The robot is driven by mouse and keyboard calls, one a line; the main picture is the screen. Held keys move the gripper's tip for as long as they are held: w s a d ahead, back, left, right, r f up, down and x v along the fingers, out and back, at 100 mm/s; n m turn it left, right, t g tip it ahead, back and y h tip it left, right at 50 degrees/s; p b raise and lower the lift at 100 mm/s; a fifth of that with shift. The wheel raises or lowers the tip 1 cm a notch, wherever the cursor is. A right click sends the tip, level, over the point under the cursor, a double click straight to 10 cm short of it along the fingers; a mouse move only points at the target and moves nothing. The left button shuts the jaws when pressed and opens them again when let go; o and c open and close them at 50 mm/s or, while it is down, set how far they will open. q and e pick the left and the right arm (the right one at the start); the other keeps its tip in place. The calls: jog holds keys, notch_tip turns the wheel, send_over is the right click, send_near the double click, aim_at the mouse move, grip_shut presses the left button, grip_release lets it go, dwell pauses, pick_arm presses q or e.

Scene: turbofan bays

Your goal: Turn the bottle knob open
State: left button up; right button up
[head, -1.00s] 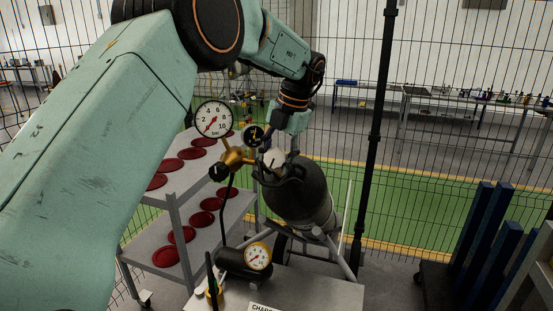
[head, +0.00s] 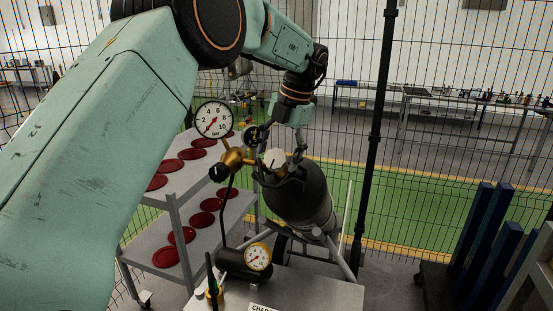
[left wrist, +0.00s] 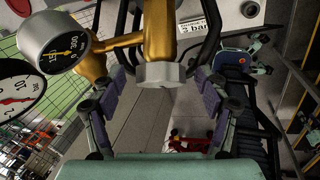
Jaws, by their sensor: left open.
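The gas bottle (head: 302,200) is dark and leans in a stand, with a brass valve and regulator (head: 233,158) at its top. The pale knob (head: 274,159) sits at the bottle's top. In the left wrist view the grey faceted knob (left wrist: 161,75) is at the end of the brass valve body (left wrist: 159,35). My left gripper (head: 285,146) is open at the knob. In the left wrist view its fingers (left wrist: 160,82) stand on either side of the knob, with a visible gap on each side. My right gripper is not in view.
A large white gauge (head: 213,119) and a small dark gauge (head: 253,136) are close beside my gripper. A grey shelf cart (head: 178,215) with red discs stands left. A labelled table (head: 310,291) is in front. Wire fencing and a black post (head: 375,130) stand behind.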

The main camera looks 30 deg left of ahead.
pick_arm(q)
jog(key=v, duration=1)
jog(key=shift+r, duration=0.2)
jog(key=shift+s+d, duration=0.1)
jog(key=shift+f, duration=0.1)
